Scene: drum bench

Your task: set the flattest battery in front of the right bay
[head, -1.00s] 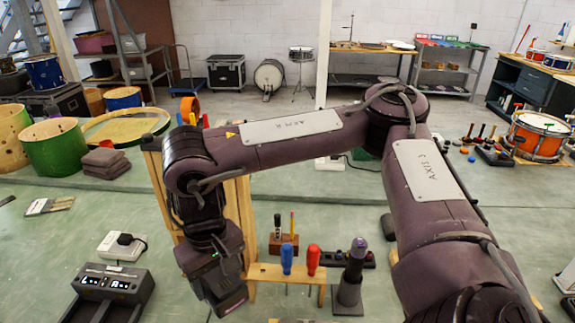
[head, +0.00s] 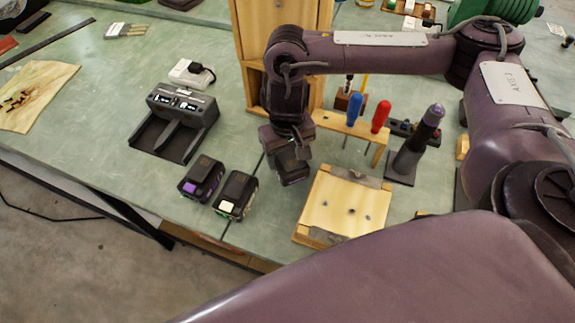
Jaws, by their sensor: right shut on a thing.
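The charger (head: 178,120) is a dark unit with two bays and small lit displays too small to read, at left centre of the head view. A dark battery with a purple label (head: 202,178) lies in front of it, to the right. A second dark battery with a pale label (head: 236,196) lies just right of that one. My right gripper (head: 289,158) points down over the bench, right of both batteries. It is shut on a dark block (head: 292,175), probably a battery, mostly hidden by the gripper. My left gripper is out of view.
A wooden board (head: 343,203) lies right of my right gripper. Behind are a rack with blue and red screwdrivers (head: 356,118), a dark upright tool on a stand (head: 408,150) and a tall wooden frame (head: 275,45). The bench in front of the charger is partly clear.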

